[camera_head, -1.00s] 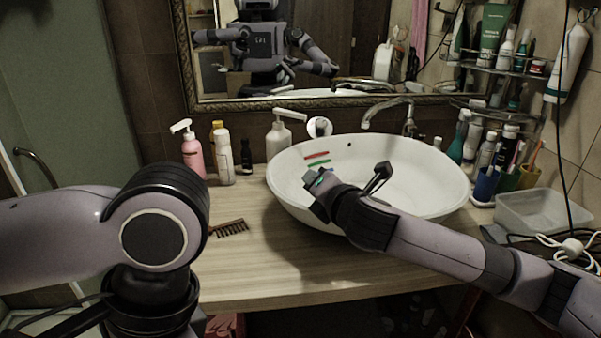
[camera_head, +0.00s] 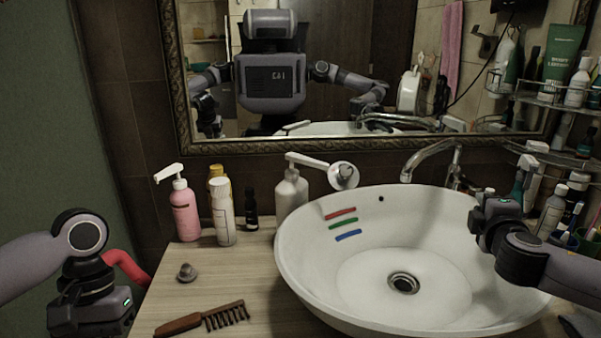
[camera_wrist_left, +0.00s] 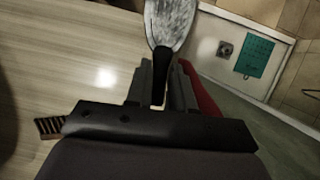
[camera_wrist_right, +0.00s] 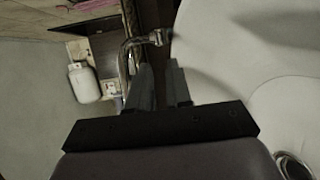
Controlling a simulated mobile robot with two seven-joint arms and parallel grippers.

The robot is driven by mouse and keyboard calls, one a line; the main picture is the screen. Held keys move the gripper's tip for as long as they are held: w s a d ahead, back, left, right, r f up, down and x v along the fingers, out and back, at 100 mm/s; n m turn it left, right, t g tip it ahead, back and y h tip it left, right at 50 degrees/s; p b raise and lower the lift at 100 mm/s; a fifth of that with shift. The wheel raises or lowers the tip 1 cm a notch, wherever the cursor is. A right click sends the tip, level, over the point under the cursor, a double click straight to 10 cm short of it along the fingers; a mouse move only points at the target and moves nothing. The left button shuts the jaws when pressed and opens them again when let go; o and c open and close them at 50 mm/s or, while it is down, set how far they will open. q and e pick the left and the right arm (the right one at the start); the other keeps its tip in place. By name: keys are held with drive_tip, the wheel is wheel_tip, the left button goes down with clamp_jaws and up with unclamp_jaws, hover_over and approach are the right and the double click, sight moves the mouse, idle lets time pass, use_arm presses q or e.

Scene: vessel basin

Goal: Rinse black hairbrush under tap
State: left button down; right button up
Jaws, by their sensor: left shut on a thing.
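The black hairbrush (camera_wrist_left: 170,28) shows in the left wrist view, its black handle clamped between my left gripper's fingers (camera_wrist_left: 162,85) and its grey oval head pointing away. In the head view my left gripper (camera_head: 92,312) is low at the left, beside the counter; the brush is hidden there. The chrome tap (camera_head: 432,155) arches over the back of the white basin (camera_head: 300,275); no water shows. My right gripper (camera_head: 490,212) is over the basin's right rim, with nothing seen in it. Its fingers (camera_wrist_right: 160,88) are near each other; their opening is unclear.
A brown comb (camera_head: 205,318) and a small grey object (camera_head: 187,272) lie on the counter. A pink pump bottle (camera_head: 184,210), a white bottle (camera_head: 223,215) and a soap dispenser (camera_head: 291,195) stand left of the basin. Red, green and blue streaks (camera_head: 342,222) mark the basin wall.

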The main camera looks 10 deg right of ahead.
sight(477, 190)
use_arm(q)
drive_tip(key=shift+w+a+f, duration=0.15)
drive_tip(key=shift+w+a, duration=0.15)
drive_tip(key=shift+w, duration=0.1)
drive_tip(key=shift+s+r, duration=0.15)
drive_tip(key=shift+r, duration=0.05)
drive_tip(key=shift+r+p, duration=0.5)
drive_tip(key=shift+p, duration=0.2)
use_arm(e)
drive_tip(key=shift+s+d+x, duration=0.1)
drive_tip(key=shift+d+x, duration=0.05)
drive_tip(key=shift+x, duration=1.9)
drive_tip(key=shift+s+d+x, duration=0.1)
drive_tip(key=shift+d+x, duration=0.1)
drive_tip(key=shift+x, duration=1.85)
drive_tip(key=shift+s+d+x, duration=0.1)
drive_tip(key=shift+d+x, duration=0.05)
drive_tip(key=shift+x, duration=1.9)
drive_tip(key=shift+r, duration=0.15)
clamp_jaws()
